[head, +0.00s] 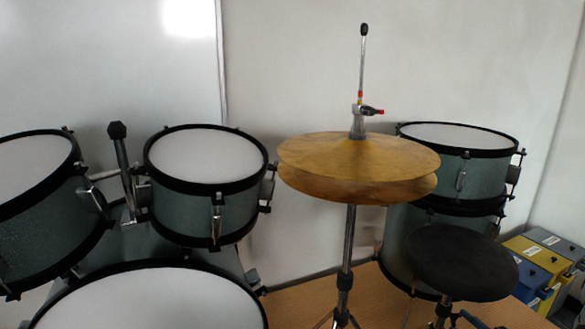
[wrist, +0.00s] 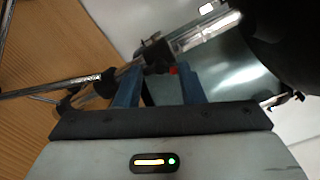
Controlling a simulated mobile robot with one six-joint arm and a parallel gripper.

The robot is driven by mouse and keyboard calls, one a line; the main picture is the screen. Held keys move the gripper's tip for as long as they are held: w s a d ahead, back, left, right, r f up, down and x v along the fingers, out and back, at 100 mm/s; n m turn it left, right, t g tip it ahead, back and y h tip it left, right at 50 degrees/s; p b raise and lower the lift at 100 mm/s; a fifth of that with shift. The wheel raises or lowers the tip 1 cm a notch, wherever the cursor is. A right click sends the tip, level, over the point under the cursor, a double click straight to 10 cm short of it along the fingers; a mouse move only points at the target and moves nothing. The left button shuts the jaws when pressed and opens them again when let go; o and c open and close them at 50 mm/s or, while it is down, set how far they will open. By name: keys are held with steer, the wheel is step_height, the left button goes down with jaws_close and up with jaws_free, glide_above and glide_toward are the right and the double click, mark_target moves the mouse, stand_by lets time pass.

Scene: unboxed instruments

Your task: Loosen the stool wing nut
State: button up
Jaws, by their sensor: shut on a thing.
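The stool shows in the head view with a round black seat (head: 462,262) at the lower right. Its post is largely below the frame. In the wrist view, the dark underside of the seat (wrist: 278,32) fills the upper right, and the chrome post (wrist: 208,32) runs diagonally down to a black collar (wrist: 157,57). A small red part (wrist: 174,70), apparently the wing nut, shows at the collar. My gripper (wrist: 160,76) has its blue fingers at the collar, shut on the wing nut, which they mostly hide. My gripper does not show in the head view.
A hi-hat (head: 360,165) stands left of the stool, and a floor drum (head: 458,150) stands behind it. Toms (head: 207,180) and a bass drum (head: 160,305) are at the left. Yellow, blue and grey boxes (head: 535,258) sit at the right. Stool legs (wrist: 50,88) spread over the wooden floor.

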steer(key=shift+c, duration=0.4)
steer(key=n+b, duration=0.1)
steer(key=b, duration=0.2)
steer(key=shift+f, duration=0.3)
steer(key=o, duration=0.5)
steer(key=shift+r+n, duration=0.3)
steer(key=o, duration=0.5)
